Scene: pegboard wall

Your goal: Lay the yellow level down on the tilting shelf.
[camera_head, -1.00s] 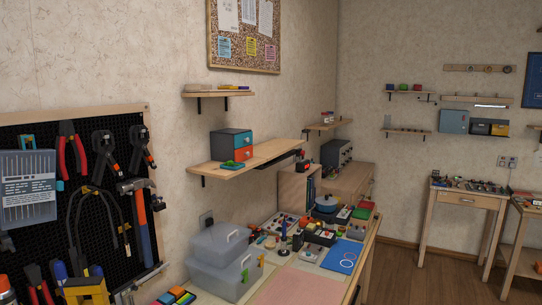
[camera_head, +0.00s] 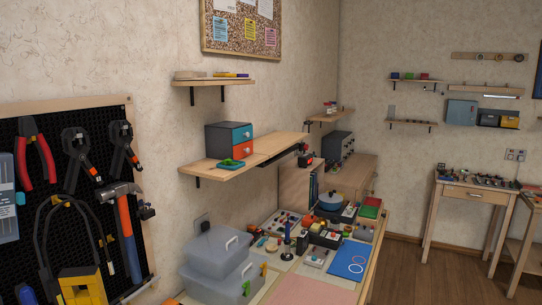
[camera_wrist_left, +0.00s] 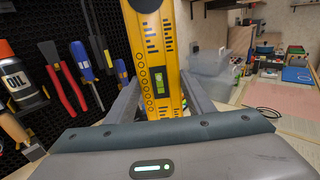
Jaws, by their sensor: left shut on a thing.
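The yellow level (camera_wrist_left: 158,50) stands roughly upright in the left wrist view, with black markings and a green vial. My left gripper (camera_wrist_left: 160,98) is shut on it, one grey finger on each side. The level's upper end runs out of the picture. In the head view a yellow and black object (camera_head: 82,286) shows at the bottom left; I cannot tell whether it is the level. A long wooden shelf (camera_head: 270,150) juts from the wall at centre, and a small shelf (camera_head: 215,82) is above it. I cannot tell which one tilts. My right gripper is not in view.
The long shelf carries a blue and orange drawer box (camera_head: 229,139) and a green item (camera_head: 230,164) at its left end; its right part is mostly clear. A black pegboard (camera_head: 70,190) with tools is at left. Clear bins (camera_head: 215,262) stand on the cluttered bench below.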

